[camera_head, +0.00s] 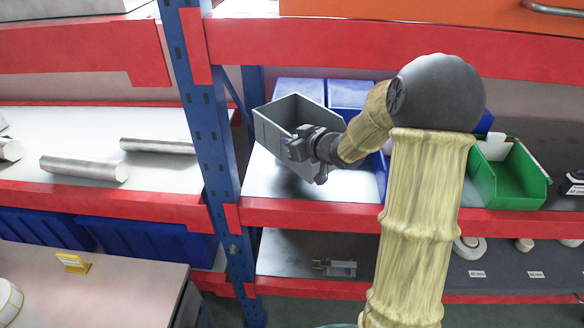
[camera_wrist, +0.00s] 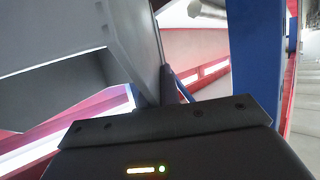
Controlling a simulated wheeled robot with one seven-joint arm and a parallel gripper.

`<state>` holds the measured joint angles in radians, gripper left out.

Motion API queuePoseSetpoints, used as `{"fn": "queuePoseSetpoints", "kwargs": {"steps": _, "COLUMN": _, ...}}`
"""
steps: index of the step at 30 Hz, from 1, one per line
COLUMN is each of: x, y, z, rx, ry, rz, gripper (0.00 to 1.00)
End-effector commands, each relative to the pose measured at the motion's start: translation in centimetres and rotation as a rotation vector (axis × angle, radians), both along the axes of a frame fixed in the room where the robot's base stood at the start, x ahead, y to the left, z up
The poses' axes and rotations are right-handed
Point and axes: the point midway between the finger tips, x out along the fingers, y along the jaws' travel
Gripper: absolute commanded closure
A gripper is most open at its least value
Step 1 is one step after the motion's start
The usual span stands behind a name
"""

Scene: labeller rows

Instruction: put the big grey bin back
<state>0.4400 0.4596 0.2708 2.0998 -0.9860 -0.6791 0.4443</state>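The big grey bin (camera_head: 276,128) is an open box, tilted, in front of the middle shelf beside the blue upright. My gripper (camera_head: 304,146) is at its near right wall and appears shut on that wall. In the wrist view the grey bin (camera_wrist: 135,40) fills the upper left, its wall running down to my gripper (camera_wrist: 160,98). The fingertips are mostly hidden. The bin's underside and whether it touches the shelf cannot be seen clearly.
Blue bins (camera_head: 350,94) stand behind the grey bin, partly hidden by my arm. A green bin (camera_head: 508,176) stands to the right. The blue rack upright (camera_head: 208,120) is close on the left. White shelf surface (camera_head: 275,180) shows bare below the bin, behind a red beam (camera_head: 300,214).

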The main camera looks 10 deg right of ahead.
Motion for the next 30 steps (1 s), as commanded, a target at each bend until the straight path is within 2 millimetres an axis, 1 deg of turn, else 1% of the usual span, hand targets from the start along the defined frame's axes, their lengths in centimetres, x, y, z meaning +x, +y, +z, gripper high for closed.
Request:
{"fn": "queuePoseSetpoints", "kwargs": {"steps": 1, "x": 0.0, "y": 0.2, "z": -1.2, "rx": 0.003, "ry": 0.001, "rz": 0.004, "gripper": 1.0}}
{"fn": "queuePoseSetpoints", "kwargs": {"steps": 3, "x": 0.0, "y": 0.2, "z": -2.5, "rx": 0.003, "ry": 0.001, "rz": 0.004, "gripper": 1.0}}
{"fn": "queuePoseSetpoints", "kwargs": {"steps": 6, "x": 0.1, "y": 0.1, "z": -4.0, "rx": 0.002, "ry": 0.0, "rz": 0.002, "gripper": 1.0}}
{"fn": "queuePoseSetpoints", "kwargs": {"steps": 9, "x": 0.1, "y": -0.1, "z": -4.6, "rx": 0.001, "ry": -0.004, "rz": 0.0, "gripper": 1.0}}
{"fn": "queuePoseSetpoints", "kwargs": {"steps": 19, "x": 0.1, "y": -0.2, "z": -4.9, "rx": 0.001, "ry": -0.004, "rz": -0.002, "gripper": 1.0}}
{"fn": "queuePoseSetpoints", "kwargs": {"steps": 23, "x": 0.1, "y": -0.1, "z": -6.3, "rx": 0.002, "ry": -0.001, "rz": -0.002, "gripper": 1.0}}
{"fn": "queuePoseSetpoints", "kwargs": {"steps": 27, "x": 0.1, "y": -0.1, "z": -8.1, "rx": 0.002, "ry": -0.002, "rz": -0.001, "gripper": 1.0}}
{"fn": "queuePoseSetpoints", "kwargs": {"steps": 30, "x": 0.1, "y": -0.1, "z": -8.7, "rx": -0.001, "ry": -0.004, "rz": -0.001, "gripper": 1.0}}
